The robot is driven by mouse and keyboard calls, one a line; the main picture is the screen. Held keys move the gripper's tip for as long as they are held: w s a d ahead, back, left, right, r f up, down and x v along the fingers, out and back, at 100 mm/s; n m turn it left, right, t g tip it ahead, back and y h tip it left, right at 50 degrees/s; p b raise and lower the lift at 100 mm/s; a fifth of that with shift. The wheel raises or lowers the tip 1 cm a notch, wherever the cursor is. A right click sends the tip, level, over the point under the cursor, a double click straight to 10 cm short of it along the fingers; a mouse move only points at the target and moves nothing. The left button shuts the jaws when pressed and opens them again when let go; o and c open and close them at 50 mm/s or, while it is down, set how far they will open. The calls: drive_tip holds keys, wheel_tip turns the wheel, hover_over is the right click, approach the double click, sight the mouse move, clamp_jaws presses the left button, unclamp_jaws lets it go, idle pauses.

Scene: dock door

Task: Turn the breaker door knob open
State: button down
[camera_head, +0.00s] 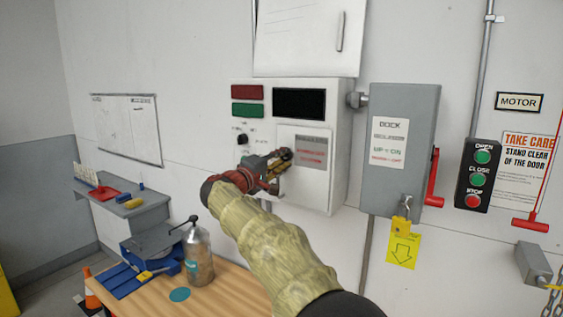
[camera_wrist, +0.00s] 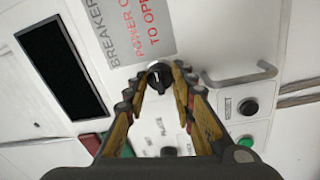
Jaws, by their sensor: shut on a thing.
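The breaker door knob (camera_wrist: 158,72) is a small round black knob in the wrist view, at the edge of the breaker door (camera_wrist: 135,25) by its grey label with red text. My gripper (camera_wrist: 160,84) has a fingertip on each side of the knob and is shut on it. In the head view, my gripper (camera_head: 284,157) is at the lower left edge of the breaker door (camera_head: 308,180) and hides the knob. The door looks closed, flush with the white control box (camera_head: 339,120).
The box carries a dark display (camera_head: 299,103), a red plate (camera_head: 248,92), a green plate (camera_head: 248,110) and a black selector (camera_head: 242,139). A grey dock isolator box (camera_head: 428,115) with a red lever (camera_head: 433,180) stands to the right. A wooden bench (camera_head: 225,291) holds a bottle (camera_head: 199,262) below.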

drive_tip(key=shift+f, duration=0.15)
drive_tip(key=c, duration=1.5)
unclamp_jaws()
drive_tip(key=v, duration=1.2)
